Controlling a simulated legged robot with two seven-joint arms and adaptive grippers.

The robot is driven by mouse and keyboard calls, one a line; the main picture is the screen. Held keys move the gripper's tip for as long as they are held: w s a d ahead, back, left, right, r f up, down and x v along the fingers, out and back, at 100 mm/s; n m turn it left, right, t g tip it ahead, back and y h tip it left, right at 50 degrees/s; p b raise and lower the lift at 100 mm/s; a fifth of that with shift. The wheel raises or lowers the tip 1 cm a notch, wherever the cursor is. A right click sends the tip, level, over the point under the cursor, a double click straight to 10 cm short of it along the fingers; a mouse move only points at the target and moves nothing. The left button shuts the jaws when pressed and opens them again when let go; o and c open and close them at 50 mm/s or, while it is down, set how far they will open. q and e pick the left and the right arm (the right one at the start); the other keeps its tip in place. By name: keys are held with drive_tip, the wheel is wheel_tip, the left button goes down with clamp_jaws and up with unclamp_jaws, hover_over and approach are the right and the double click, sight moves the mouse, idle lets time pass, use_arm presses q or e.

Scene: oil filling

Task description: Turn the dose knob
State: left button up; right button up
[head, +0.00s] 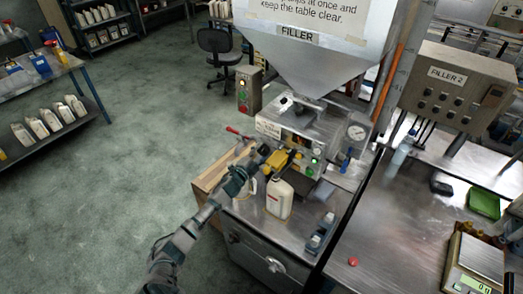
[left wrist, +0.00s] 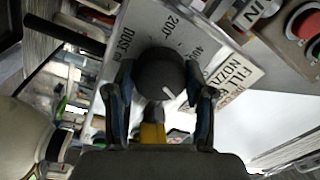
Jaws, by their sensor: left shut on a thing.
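In the head view my left gripper (head: 257,163) reaches the front of the filler machine (head: 300,130) and hides the knob. My right gripper is not in view.
A cream bottle (head: 280,199) stands on the metal table close to my left gripper; it seems to show at the left of the wrist view (left wrist: 25,135). A yellow part (head: 277,160) sits beside the gripper. Red and green buttons (left wrist: 304,22) lie to the right.

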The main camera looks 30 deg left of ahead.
use_arm(q)
drive_tip(key=shift+s+f+n+p, duration=0.1)
drive_tip(key=shift+f+n+p, duration=0.3)
drive_tip(key=shift+n, duration=0.8)
drive_tip(key=o, duration=1.2)
drive_tip(key=shift+c, duration=0.2)
drive_tip(key=shift+a, duration=0.1)
drive_tip(key=shift+r, duration=0.1)
drive_tip(key=s, duration=1.1)
drive_tip(key=shift+s+a+f, duration=0.35)
drive_tip(key=shift+f, duration=0.1)
